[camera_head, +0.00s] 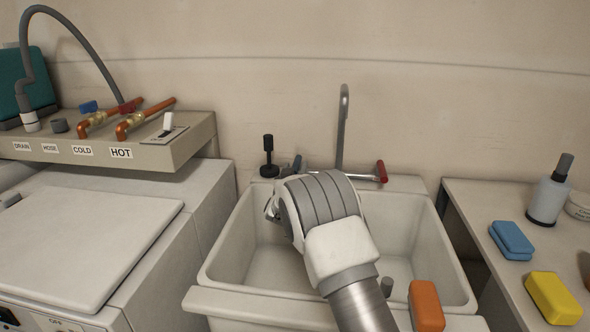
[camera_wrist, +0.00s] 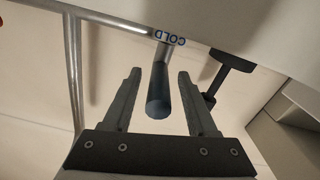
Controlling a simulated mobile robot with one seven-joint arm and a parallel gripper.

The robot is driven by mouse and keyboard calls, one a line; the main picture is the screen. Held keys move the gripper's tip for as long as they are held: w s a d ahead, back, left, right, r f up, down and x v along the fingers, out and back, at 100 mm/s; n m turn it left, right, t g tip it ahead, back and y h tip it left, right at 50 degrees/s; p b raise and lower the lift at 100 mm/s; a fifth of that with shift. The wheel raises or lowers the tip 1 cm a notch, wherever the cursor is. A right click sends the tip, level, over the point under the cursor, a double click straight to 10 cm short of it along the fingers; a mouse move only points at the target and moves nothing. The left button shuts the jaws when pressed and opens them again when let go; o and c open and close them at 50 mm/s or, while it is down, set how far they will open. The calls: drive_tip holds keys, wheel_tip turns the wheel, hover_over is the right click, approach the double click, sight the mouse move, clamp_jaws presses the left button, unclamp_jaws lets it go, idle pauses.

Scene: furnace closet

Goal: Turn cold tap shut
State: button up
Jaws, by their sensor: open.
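The sink tap has a grey upright spout (camera_head: 343,125) behind the white basin. Its red-ended hot handle (camera_head: 382,171) points forward at the right. In the wrist view, the cold tap handle (camera_wrist: 158,92) is a dark grey-blue lever under a blue COLD label (camera_wrist: 171,36). My gripper (camera_wrist: 160,76) is open, with one finger on each side of this lever. Clear gaps show between lever and fingers in the picture; I cannot tell the depth.
A black-knobbed stand (camera_head: 268,158) is on the sink's back ledge, close left of my gripper. A shelf (camera_head: 185,140) at left carries copper pipes with separate COLD and HOT valves. The right counter (camera_head: 495,205) holds sponges and a bottle (camera_head: 548,195). An orange block (camera_head: 426,305) is at the sink front.

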drive_tip(key=shift+s, duration=0.1)
drive_tip(key=s+a+p, duration=0.2)
drive_tip(key=s, duration=1.5)
